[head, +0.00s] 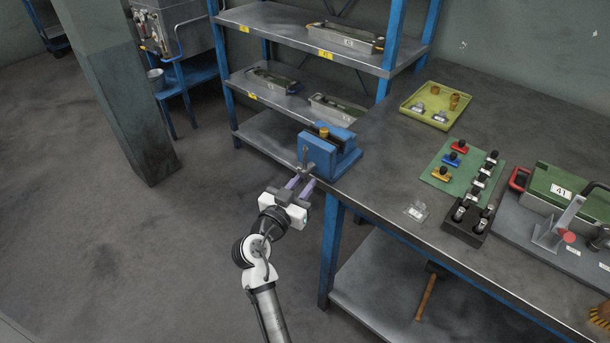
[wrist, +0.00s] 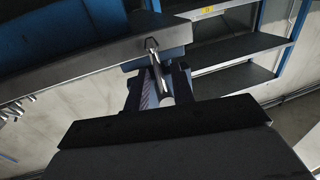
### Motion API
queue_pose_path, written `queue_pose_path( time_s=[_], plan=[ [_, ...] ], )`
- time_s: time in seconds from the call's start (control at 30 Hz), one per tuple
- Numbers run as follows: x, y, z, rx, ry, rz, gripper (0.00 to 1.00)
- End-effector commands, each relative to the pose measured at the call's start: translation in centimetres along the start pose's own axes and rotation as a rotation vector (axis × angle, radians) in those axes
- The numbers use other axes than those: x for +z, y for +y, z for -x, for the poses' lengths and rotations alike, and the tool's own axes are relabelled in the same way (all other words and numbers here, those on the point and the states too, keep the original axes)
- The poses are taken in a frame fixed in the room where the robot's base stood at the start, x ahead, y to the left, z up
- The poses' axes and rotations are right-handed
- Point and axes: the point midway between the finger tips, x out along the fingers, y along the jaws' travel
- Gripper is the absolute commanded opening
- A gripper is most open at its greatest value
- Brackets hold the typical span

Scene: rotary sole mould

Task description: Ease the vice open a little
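The blue vice (head: 322,158) stands on the near left corner of the workbench, with a brass-coloured piece (head: 323,132) at its top. Its metal handle (head: 304,156) is on the side facing my gripper. My gripper (head: 300,184) is at the handle end, just off the bench edge. The fingers stand apart on either side of the bar; I see no clear contact. The vice jaws' gap is hard to make out.
The workbench (head: 385,185) carries a yellow-green tray (head: 435,104), a green mat (head: 463,172) with coloured knobs, a black holder (head: 468,222) and a green mould box (head: 570,192). A blue shelf rack (head: 300,24) stands behind the vice. The floor left of my arm is clear.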

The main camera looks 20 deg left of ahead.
Motion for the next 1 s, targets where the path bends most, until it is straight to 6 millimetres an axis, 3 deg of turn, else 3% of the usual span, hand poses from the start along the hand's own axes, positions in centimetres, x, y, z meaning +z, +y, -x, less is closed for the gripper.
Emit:
queue_pose_path(
  time_s=[0.2, 0.47, 0.67, 1.0],
  plan=[
    [-0.03, 0.03, -1.42, 0.000, 0.000, 0.000, 0.24],
    [0.04, 0.02, -1.49, 0.000, 0.000, 0.000, 0.24],
    [0.03, 0.02, -1.47, 0.000, 0.000, 0.000, 0.00],
    [-0.04, 0.09, -1.45, 0.000, -0.003, 0.013, 0.00]
  ],
)
